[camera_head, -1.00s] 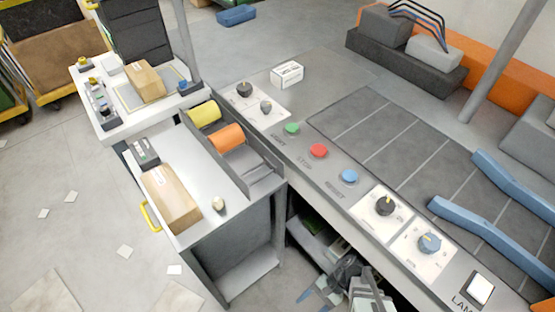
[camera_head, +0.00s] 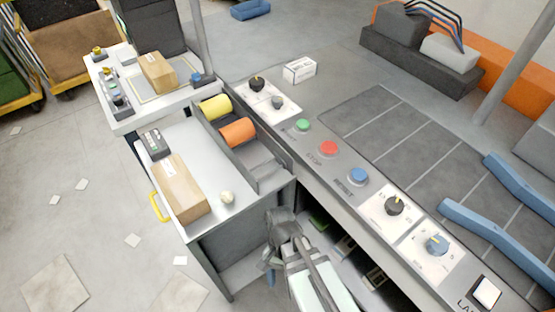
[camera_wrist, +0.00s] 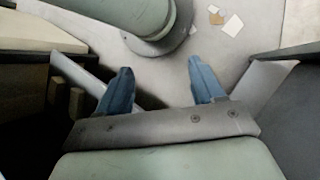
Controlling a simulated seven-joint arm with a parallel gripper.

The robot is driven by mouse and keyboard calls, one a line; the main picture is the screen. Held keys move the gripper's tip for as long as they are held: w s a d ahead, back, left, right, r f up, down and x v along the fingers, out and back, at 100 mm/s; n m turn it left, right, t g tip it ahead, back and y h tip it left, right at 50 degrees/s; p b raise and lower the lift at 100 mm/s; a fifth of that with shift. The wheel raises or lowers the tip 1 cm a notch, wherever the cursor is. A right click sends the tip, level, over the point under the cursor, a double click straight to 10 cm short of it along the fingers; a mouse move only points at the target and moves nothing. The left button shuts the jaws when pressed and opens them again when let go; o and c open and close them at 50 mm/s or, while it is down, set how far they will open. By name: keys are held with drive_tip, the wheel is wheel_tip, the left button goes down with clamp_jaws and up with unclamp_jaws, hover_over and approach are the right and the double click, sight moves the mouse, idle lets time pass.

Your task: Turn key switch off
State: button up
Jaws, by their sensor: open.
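A white plate at the far left end of the console carries a black rotary knob (camera_head: 257,84) and a small grey round switch (camera_head: 278,102). The grey one looks most like a key switch, but it is too small to tell or to read its position. Nearer on the console are another black knob (camera_head: 394,205) and a blue knob (camera_head: 437,243), each on a white plate. My gripper (camera_wrist: 163,88) is open and empty in the wrist view, its blue fingers apart above the floor. In the head view it is mostly hidden below the console's front edge, away from the switches.
Green (camera_head: 303,125), red (camera_head: 328,147) and blue (camera_head: 359,175) buttons line the console. A small white box (camera_head: 299,71) stands behind the switch plate. A side cart (camera_head: 200,148) holds a cardboard box (camera_head: 178,190) and yellow and orange rolls, left of my arm.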

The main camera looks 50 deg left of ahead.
drive_tip(key=s+a+r+n+t+y, duration=0.1)
drive_tip(key=a+r+n+t+y, duration=0.25)
drive_tip(key=a+r, duration=1)
drive_tip(key=s+a+r+n+t+y, duration=0.25)
drive_tip(key=a+r+t+y, duration=0.45)
drive_tip(key=r, duration=1.2)
drive_tip(key=s+a+r+n+t+y, duration=0.15)
drive_tip(key=a+r+n, duration=0.25)
drive_tip(key=a+r, duration=1.15)
drive_tip(key=m+g+h, duration=0.6)
drive_tip(key=m+g, duration=0.1)
drive_tip(key=g, duration=0.2)
approach(277, 99)
wheel_tip(277, 99, down, 9)
drive_tip(key=shift+f, duration=0.1)
